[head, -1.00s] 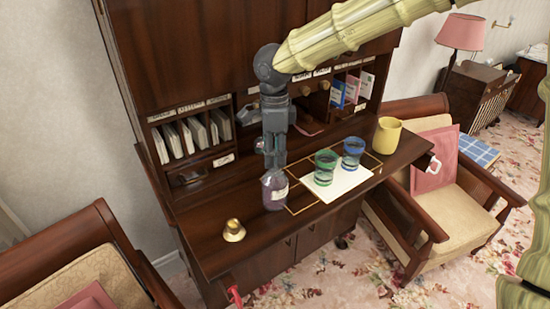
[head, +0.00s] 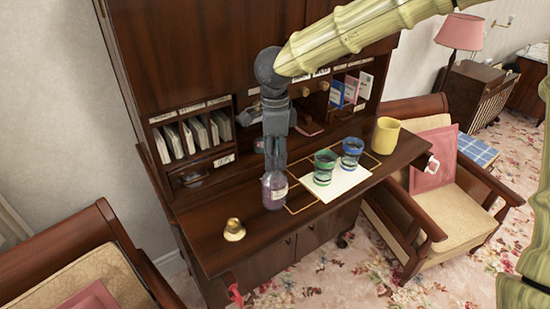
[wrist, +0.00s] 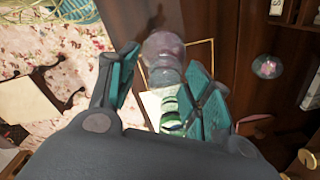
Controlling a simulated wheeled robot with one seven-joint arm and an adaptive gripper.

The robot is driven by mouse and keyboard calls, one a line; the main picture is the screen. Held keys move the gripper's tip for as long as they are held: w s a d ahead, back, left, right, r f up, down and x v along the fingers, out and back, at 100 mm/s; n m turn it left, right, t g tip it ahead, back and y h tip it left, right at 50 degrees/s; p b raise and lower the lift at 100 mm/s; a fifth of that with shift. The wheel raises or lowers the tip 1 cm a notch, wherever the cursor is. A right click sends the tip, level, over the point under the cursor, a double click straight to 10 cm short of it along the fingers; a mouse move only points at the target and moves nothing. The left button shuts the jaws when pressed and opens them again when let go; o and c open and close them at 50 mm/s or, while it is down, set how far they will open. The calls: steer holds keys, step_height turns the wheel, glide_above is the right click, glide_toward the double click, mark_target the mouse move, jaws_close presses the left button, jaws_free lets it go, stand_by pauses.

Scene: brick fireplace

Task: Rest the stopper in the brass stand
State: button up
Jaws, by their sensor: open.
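I cannot make out the stopper separately; the bottle's top is hidden by my fingers in the head view.
A green glass (head: 324,168) and a blue glass (head: 352,152) stand on white paper right of the bottle. A yellow mug (head: 387,135) is farther right. Pigeonholes with envelopes (head: 195,135) rise behind. The wood around the brass stand is clear. Armchairs flank the desk.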

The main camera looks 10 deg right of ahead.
steer(key=shift+r, duration=0.15)
steer(key=shift+w+p, duration=0.3)
steer(key=shift+p, duration=0.35)
steer(key=shift+c, duration=0.4)
steer(key=c, duration=0.8)
